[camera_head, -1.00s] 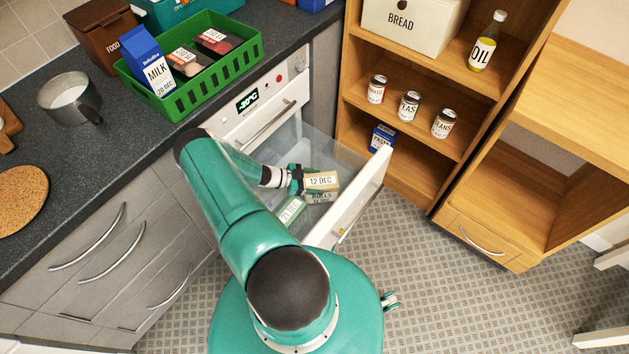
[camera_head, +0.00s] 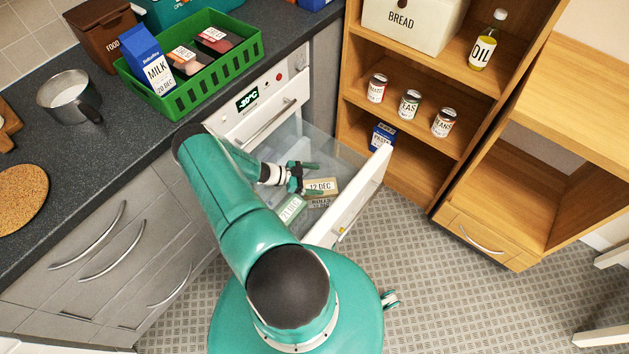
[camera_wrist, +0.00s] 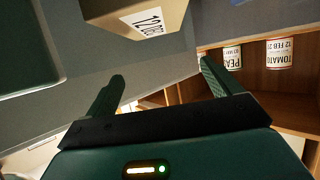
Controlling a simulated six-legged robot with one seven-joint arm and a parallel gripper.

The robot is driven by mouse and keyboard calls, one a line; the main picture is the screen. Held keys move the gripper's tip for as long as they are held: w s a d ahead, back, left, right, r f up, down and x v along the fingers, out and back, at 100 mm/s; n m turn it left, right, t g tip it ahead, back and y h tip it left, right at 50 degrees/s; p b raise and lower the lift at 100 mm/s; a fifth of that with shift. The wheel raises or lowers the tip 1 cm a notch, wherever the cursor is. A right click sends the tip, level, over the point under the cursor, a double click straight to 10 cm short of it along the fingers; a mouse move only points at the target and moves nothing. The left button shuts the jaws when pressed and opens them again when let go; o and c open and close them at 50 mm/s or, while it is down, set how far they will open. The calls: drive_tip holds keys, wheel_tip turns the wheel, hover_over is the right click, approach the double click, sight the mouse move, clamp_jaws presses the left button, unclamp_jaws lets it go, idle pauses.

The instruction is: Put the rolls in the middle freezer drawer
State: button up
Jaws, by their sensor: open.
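The rolls box (camera_head: 319,187) is a tan carton labelled "12 DEC" and "ROLLS". It lies in the pulled-out freezer drawer (camera_head: 352,205), near its front panel. My gripper (camera_head: 309,177) is over the drawer, just behind the box, open with nothing between its fingers. In the wrist view, the box (camera_wrist: 135,22) is at the top, apart from the spread fingers (camera_wrist: 160,90). A green-and-white box (camera_head: 291,208) lies beside the rolls in the drawer. Part of the drawer's inside is hidden by my arm.
The freezer front has a temperature display (camera_head: 247,98) and a shut upper drawer handle (camera_head: 268,122). A green crate (camera_head: 205,95) stands on the dark counter. A wooden shelf (camera_head: 420,135) with cans stands right of the drawer. The patterned floor in front is clear.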

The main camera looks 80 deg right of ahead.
drive_tip(key=v, duration=0.7)
drive_tip(key=shift+w, duration=0.1)
